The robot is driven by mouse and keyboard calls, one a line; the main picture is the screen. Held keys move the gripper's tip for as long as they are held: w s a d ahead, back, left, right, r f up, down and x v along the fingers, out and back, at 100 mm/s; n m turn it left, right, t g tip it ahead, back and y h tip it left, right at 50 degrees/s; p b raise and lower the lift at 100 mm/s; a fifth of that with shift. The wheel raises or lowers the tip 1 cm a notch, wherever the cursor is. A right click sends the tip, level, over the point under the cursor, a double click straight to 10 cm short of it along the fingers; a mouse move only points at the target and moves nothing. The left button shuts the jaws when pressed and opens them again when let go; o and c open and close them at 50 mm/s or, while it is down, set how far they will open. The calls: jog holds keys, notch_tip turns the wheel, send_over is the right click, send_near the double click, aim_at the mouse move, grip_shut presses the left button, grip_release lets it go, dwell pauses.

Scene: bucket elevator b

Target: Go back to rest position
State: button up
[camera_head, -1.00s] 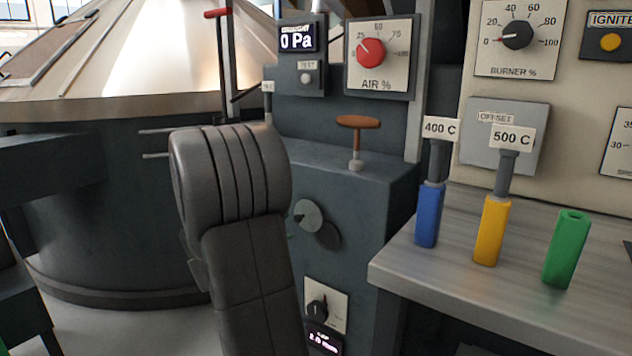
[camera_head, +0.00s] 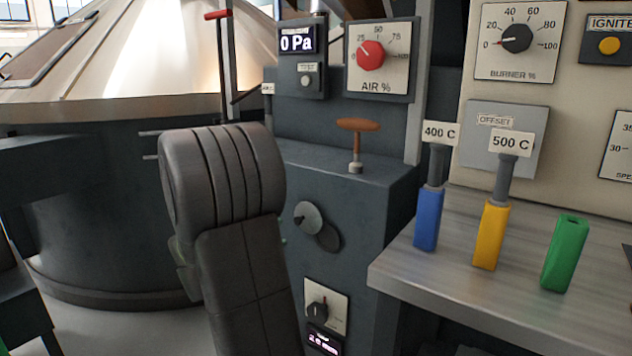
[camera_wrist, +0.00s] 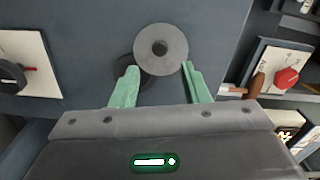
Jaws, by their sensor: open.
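My gripper (camera_wrist: 160,85) shows in the wrist view with two green fingers spread apart and nothing between them. A round grey disc (camera_wrist: 161,49) on the dark cabinet front lies just beyond the fingertips, and I cannot tell whether they touch it. A darker round opening or disc (camera_wrist: 132,73) sits partly behind the left finger. In the head view my dark arm (camera_head: 240,240) stands in front of the cabinet and hides most of the gripper. The grey disc (camera_head: 308,217) shows just to the right of the arm.
The cabinet (camera_head: 350,260) carries an orange-handled lever (camera_head: 357,125) and a small knob panel (camera_head: 325,307). A shelf (camera_head: 400,270) at right holds blue (camera_head: 428,218), yellow (camera_head: 490,235) and green (camera_head: 565,253) blocks. A large metal drum (camera_head: 100,200) stands at left.

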aim_at(297, 223)
jog(key=b+x, duration=0.1)
jog(key=x, duration=0.5)
jog(key=shift+w+d+f, duration=0.1)
jog(key=shift+w+d, duration=0.1)
jog(key=shift+d, duration=0.1)
jog(key=shift+n+p, duration=0.3)
jog(key=shift+n, duration=0.2)
jog(key=shift+s+f+n, duration=0.1)
jog(key=shift+f+n, duration=0.4)
jog(key=shift+n, duration=0.1)
jog(key=shift+d, duration=0.1)
